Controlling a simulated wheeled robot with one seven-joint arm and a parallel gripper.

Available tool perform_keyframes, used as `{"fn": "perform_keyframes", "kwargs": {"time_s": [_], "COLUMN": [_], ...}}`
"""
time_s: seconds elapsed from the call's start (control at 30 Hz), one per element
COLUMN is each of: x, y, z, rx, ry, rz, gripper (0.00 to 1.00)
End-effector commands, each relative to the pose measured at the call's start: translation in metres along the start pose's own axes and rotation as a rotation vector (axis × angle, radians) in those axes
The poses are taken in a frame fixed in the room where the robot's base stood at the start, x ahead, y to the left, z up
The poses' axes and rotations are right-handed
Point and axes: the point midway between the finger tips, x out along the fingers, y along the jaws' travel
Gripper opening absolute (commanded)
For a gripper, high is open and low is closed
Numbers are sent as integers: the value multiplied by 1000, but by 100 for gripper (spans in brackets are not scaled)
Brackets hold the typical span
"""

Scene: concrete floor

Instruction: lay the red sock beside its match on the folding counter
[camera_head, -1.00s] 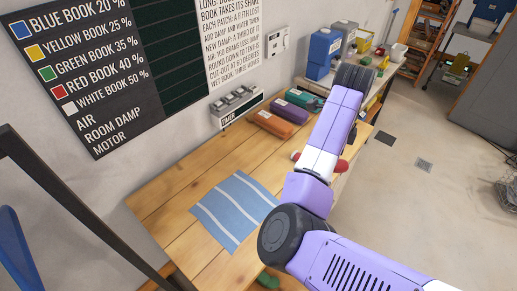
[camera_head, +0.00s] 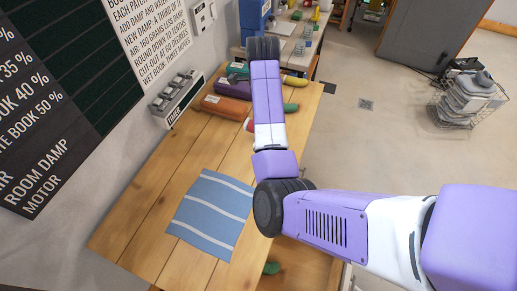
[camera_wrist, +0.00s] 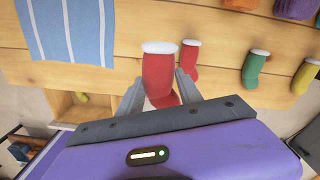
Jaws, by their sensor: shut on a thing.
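In the wrist view, my gripper (camera_wrist: 159,90) is shut on a red sock (camera_wrist: 159,68) with a white cuff, held upright between the two fingers. A second red sock (camera_wrist: 191,56) with a white cuff lies on the wooden counter (camera_wrist: 125,61), just behind and right of the held one. Whether the held sock touches the counter is hard to tell. In the head view, my arm hides the gripper; only a bit of red (camera_head: 249,125) shows beside it over the counter (camera_head: 150,215).
A blue striped cloth (camera_wrist: 68,32) lies left on the counter. A green sock (camera_wrist: 253,69) and a yellow sock (camera_wrist: 306,76) lie to the right. Orange (camera_head: 226,109) and other rolls lie along the wall. Below the front edge is an open box (camera_wrist: 80,108).

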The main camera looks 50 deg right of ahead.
Motion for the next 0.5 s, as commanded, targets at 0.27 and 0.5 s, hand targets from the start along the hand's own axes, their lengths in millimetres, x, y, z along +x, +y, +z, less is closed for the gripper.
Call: {"fn": "perform_keyframes", "kwargs": {"time_s": [0.27, 0.5], "x": [54, 88], "y": [-1, 0], "z": [-1, 0], "rx": [1, -1], "ry": [1, 2], "rz": [-1, 2], "gripper": [0, 0]}}
